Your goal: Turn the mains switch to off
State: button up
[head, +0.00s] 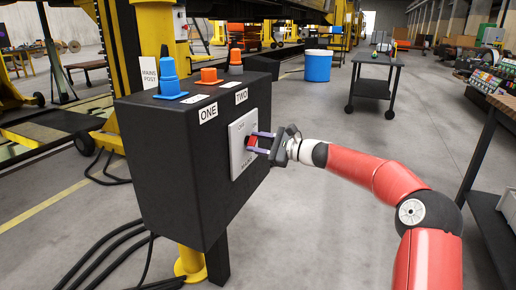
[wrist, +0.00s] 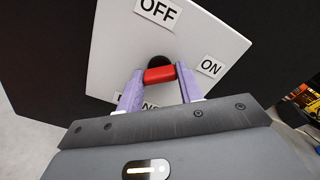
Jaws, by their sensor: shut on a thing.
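The mains switch is on a white plate (head: 241,146) on the side of a black control box (head: 170,160). Its red handle (wrist: 159,75) sits between the two purple fingers of my gripper (wrist: 160,84) in the wrist view. The gripper is shut on the handle, and it also shows in the head view (head: 258,142). A dark round hub (wrist: 159,61) shows behind the handle. The OFF label (wrist: 157,12) is at the top of the plate and the ON label (wrist: 211,67) at its right. A lower label is partly hidden by the fingers.
Blue (head: 168,76) and orange (head: 209,77) connectors stand on top of the box. Black cables (head: 105,250) run on the floor at its lower left. A dark cart (head: 374,82) and a blue bin (head: 318,65) stand behind. The floor behind my arm is open.

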jog(key=shift+f+n+b, duration=0.1)
jog(key=shift+n+b, duration=4.9)
jog(key=o, duration=1)
jog(key=v, duration=0.7)
jog(key=shift+s+d+b, duration=0.15)
jog(key=shift+d+b, duration=0.15)
jog(key=shift+d, duration=0.05)
